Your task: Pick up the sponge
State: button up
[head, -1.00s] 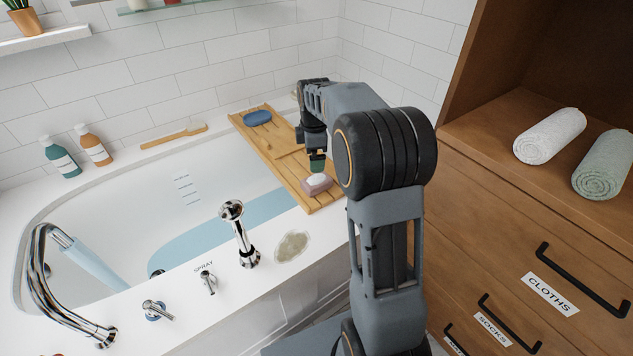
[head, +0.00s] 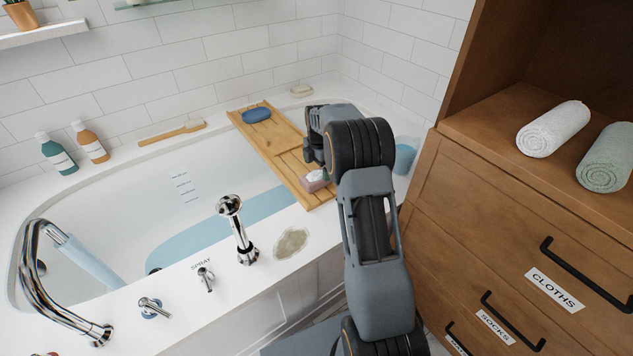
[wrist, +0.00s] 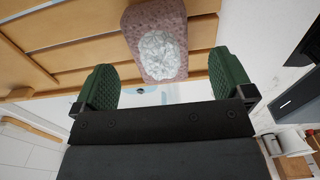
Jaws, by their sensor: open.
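A pinkish, porous sponge (head: 318,185) with white foam on its top lies on the near end of the wooden bath caddy (head: 241,125). In the wrist view, the sponge (wrist: 138,18) is at the top middle, its near end by the gap between my green finger pads. My gripper (wrist: 166,84) is open and empty, with one pad to each side and space between pads and sponge. In the head view, my gripper (head: 312,160) is close by the sponge, partly hidden by my arm.
A blue oval item (head: 256,115) lies at the caddy's far end. A blue cup (head: 403,159) stands right of my arm. A tall chrome fitting (head: 238,230) rises from the tub's front rim. A wooden drawer cabinet (head: 480,220) stands close on the right.

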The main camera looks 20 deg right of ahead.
aim_at(319, 174)
jog(key=shift+w+f+b, duration=0.1)
jog(key=shift+f+b, duration=0.95)
jog(key=shift+f, duration=1.65)
jog(key=c, duration=1)
jog(key=shift+r, duration=0.15)
notch_tip(319, 174, up, 3)
jog(key=shift+r+p, duration=0.2)
jog(key=shift+p, duration=0.4)
jog(key=s+a+r+p, duration=0.3)
jog(key=s+a+r, duration=0.5)
jog(key=s, duration=0.3)
jog(key=shift+s+r, duration=0.25)
jog(key=shift+r, duration=0.45)
